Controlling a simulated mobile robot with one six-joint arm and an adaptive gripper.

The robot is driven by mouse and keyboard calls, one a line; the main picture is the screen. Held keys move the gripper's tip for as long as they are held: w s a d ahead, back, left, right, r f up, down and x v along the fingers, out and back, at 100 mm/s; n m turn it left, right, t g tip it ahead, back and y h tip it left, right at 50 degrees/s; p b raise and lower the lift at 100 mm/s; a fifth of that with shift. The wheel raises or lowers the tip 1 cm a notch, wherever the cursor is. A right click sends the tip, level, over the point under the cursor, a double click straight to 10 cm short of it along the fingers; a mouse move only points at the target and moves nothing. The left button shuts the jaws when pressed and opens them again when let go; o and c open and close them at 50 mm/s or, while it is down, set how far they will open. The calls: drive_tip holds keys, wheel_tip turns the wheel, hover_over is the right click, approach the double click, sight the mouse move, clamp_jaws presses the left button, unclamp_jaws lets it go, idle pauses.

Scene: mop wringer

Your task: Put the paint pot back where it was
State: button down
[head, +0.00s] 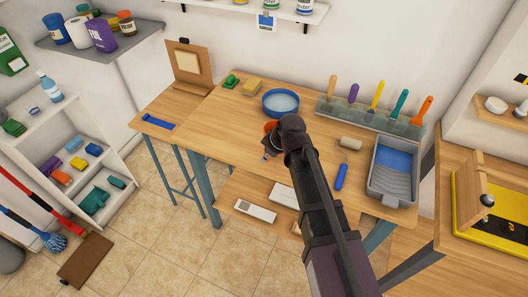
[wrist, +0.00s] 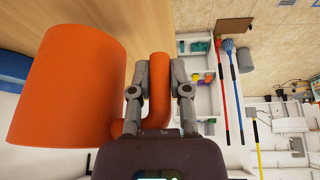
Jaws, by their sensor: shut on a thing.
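An orange paint pot (wrist: 72,85) with a side handle (wrist: 158,85) fills the left of the wrist view. My gripper (wrist: 157,78) is shut on the handle, one finger on either side of it. In the head view only a small orange part of the pot (head: 270,126) shows, mostly hidden behind my gripper (head: 269,154). I cannot tell whether the pot touches the bench.
A clear rack of colourful-handled tools (head: 365,113) stands along the back. A paint roller (head: 342,175) and a grey roller tray (head: 393,172) lie to the right. A green block (head: 231,81) and a tan sponge (head: 252,87) lie at the back left.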

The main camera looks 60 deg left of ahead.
drive_tip(key=shift+w+a+f, duration=0.1)
drive_tip(key=shift+w+a, duration=0.15)
drive_tip(key=shift+a, duration=0.35)
drive_tip(key=shift+w+a+f, duration=0.1)
drive_tip(key=shift+w+a, duration=0.2)
drive_tip(key=shift+a, duration=0.3)
drive_tip(key=shift+w+a, duration=0.25)
drive_tip(key=shift+a, duration=0.35)
drive_tip(key=shift+a, duration=0.1)
drive_tip(key=shift+w+a, duration=0.15)
drive_tip(key=shift+a, duration=0.05)
drive_tip(key=shift+w+a+f+b, duration=0.15)
drive_tip(key=shift+a+f+b, duration=0.15)
drive_tip(key=shift+f+b, duration=1.55)
drive_tip(key=shift+b, duration=0.1)
drive_tip(key=shift+f, duration=0.1)
drive_tip(key=c, duration=0.6)
unclamp_jaws()
drive_tip(key=shift+r, duration=0.25)
